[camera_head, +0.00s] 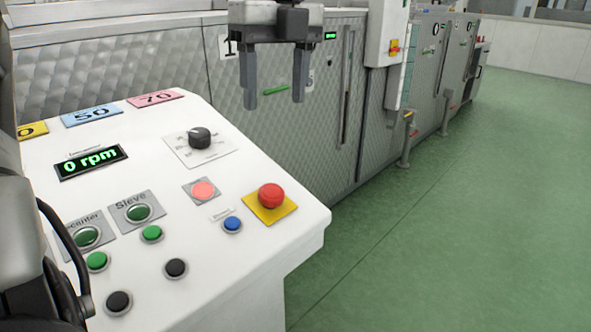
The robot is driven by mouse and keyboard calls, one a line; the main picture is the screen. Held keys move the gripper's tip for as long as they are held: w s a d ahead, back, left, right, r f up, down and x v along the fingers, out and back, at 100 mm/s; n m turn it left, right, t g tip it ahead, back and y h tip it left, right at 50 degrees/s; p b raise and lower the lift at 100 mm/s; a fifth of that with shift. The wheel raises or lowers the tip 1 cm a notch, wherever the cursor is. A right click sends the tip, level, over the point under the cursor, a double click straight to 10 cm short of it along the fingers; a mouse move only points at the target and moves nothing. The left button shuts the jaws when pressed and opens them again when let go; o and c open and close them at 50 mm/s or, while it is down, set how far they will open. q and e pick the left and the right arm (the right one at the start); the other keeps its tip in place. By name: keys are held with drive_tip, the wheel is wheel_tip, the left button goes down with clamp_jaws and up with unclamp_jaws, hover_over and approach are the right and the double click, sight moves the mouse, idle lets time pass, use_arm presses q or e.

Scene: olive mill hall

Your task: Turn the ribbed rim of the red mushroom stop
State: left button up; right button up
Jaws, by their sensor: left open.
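The red mushroom stop (271,195) sits on a yellow square plate (277,212) near the right edge of the white sloped control panel (215,262). Its ribbing is too small to make out. My left gripper (273,97) is at the top middle, pointing down, with its two grey fingers apart and nothing between them. In the picture it is above the red stop and apart from it. My right gripper is not in view.
The panel also bears a black rotary knob (199,137), a pink lit button (203,189), a blue button (232,224), several green and black buttons and a "0 rpm" display (91,162). Quilted metal machines (120,75) stand behind. Green floor (470,200) is clear at right.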

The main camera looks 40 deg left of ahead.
sight(272, 190)
use_arm(q)
drive_tip(key=f, duration=0.5)
drive_tip(key=s+f, duration=0.1)
drive_tip(key=f, duration=0.9)
drive_tip(key=shift+s+a+f+p, duration=0.1)
drive_tip(key=shift+s+a+p, duration=0.05)
drive_tip(key=shift+p, duration=0.15)
drive_tip(key=c, duration=1)
